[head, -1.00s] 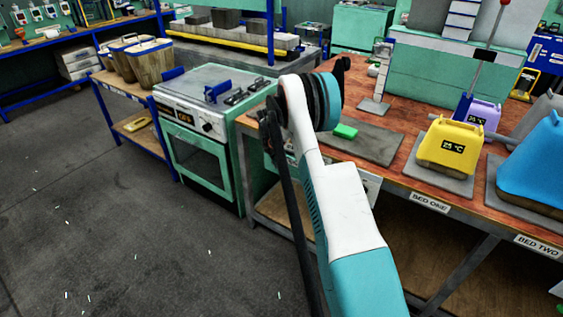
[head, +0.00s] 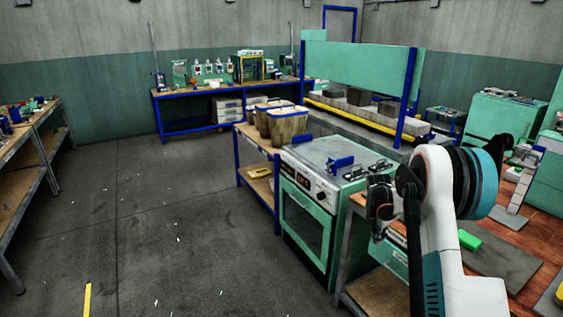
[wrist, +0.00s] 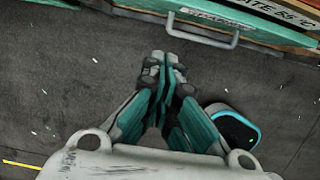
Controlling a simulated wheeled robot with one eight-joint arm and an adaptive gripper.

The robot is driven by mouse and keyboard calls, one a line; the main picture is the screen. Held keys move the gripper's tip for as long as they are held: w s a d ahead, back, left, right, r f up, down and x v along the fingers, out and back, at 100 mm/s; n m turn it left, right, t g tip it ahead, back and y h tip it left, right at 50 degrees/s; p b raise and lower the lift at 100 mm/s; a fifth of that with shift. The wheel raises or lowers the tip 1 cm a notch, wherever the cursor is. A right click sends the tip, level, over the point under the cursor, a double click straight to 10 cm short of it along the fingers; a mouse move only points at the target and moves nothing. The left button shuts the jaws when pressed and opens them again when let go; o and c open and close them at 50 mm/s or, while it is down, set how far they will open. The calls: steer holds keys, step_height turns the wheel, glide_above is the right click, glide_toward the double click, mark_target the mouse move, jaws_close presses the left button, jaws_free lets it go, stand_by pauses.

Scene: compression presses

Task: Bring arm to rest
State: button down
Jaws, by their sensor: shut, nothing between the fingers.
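My gripper (wrist: 163,75) shows in the wrist view with its teal and grey fingers together. It is shut and empty, over bare grey floor. A front with a bar handle (wrist: 205,37) lies just beyond the fingertips in that view; whether they touch cannot be told. In the head view my white and teal arm rises at the right, bent at a large dark joint. The gripper's fingers cannot be made out there.
A green oven (head: 310,215) stands left of my arm, beside a blue-framed shelf with bins (head: 283,125). Open floor (head: 150,220) fills the left, with a shelf rack (head: 38,150) at the far left.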

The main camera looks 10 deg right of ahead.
steer(key=s+a+r+m+t, duration=0.1)
steer(key=s+a+r+m, duration=0.4)
steer(key=r, duration=0.4)
steer(key=s+a+r+m+t+y, duration=0.1)
steer(key=s+a+r+m+t, duration=0.2)
steer(key=a+r, duration=0.5)
steer(key=s+a+r+m, duration=0.4)
steer(key=s+a+r, duration=0.15)
steer(key=r, duration=0.35)
steer(key=s+a+r+m+t+y, duration=0.1)
steer(key=s+a+r+m, duration=0.2)
steer(key=s, duration=0.4)
steer(key=s+a+m+t, duration=0.1)
steer(key=s+a+m, duration=0.25)
steer(key=s, duration=0.25)
steer(key=s+a+f+m, duration=0.1)
steer(key=s+a+f, duration=0.1)
steer(key=s, duration=0.4)
steer(key=s+a+f+m, duration=0.2)
steer(key=s, duration=0.3)
steer(key=shift+s+a+f+y, duration=0.2)
steer(key=shift+s+f+y, duration=0.05)
steer(key=shift+s+y, duration=0.1)
